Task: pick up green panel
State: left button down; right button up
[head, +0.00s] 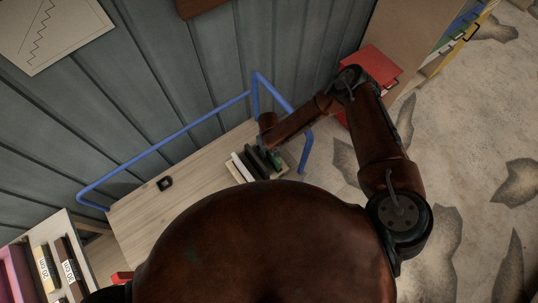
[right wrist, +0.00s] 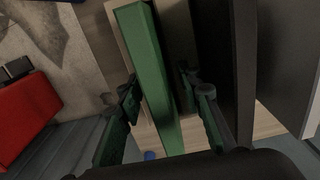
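The green panel (right wrist: 150,72) stands upright in the right wrist view, between the two fingers of my right gripper (right wrist: 160,84). The fingers are apart, one on each side of it, with a gap visible on the right side. In the head view the green panel (head: 277,159) is a small green patch at the right end of a row of panels. My right gripper (head: 268,147) is over this row and partly hides it. My left gripper does not show.
Dark and white panels (head: 238,168) stand beside the green one on the wooden table (head: 190,200). A blue rail (head: 160,146) runs around the table's back. A red box (head: 372,66) stands at the right. A small black object (head: 165,183) lies on the table.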

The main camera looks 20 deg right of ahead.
jog(key=shift+f, duration=0.6)
jog(key=shift+c, duration=0.6)
grip_shut()
